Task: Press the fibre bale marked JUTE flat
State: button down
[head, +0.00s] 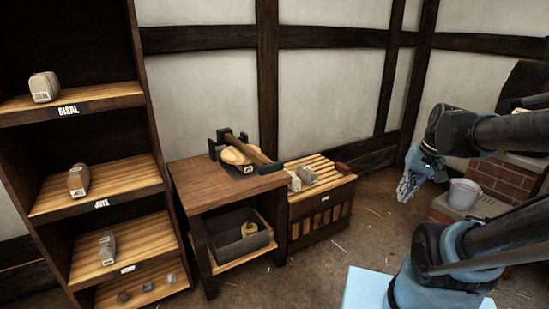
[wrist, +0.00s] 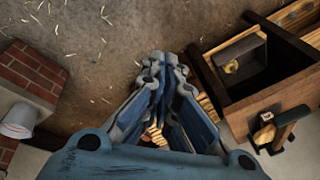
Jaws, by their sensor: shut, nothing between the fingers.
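A brown-grey bale (head: 78,180) lies on the middle shelf, above a shelf label (head: 101,203) that appears to read JUTE; the bale's own tag is too small to read. A press-like device (head: 264,157) with dark uprights and a wooden bar stands on the wooden bench. A tan rounded thing (head: 234,155) lies under its bar, and a small white tag is beside it. The device also shows in the wrist view (wrist: 286,122). My gripper (head: 404,190) is shut and empty, in the air right of the slatted chest, well away from bales and press.
A pale bale (head: 44,87) is on the top shelf, labelled SISAL; another bale (head: 107,249) is lower. Pale blocks (head: 303,178) lie on the slatted chest (head: 326,177). A grey bin (head: 238,236) is under the bench. A bucket (head: 462,195) stands by brickwork at right. Floor between is open.

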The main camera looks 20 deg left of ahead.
jog(key=w+a+r+n+h, duration=0.1)
jog(key=w+a+r+n, duration=0.2)
jog(key=w+a+r, duration=0.35)
jog(key=w+a+r+n, duration=0.2)
jog(key=w+a+r, duration=0.15)
jog(key=a, duration=0.65)
jog(key=n, duration=0.4)
send_over(272, 163)
jog(key=shift+y, duration=0.4)
jog(key=f, duration=0.6)
jog(key=d+f, duration=0.1)
jog(key=f, duration=0.2)
jog(key=shift+s, duration=0.4)
jog(key=shift+f, duration=0.65)
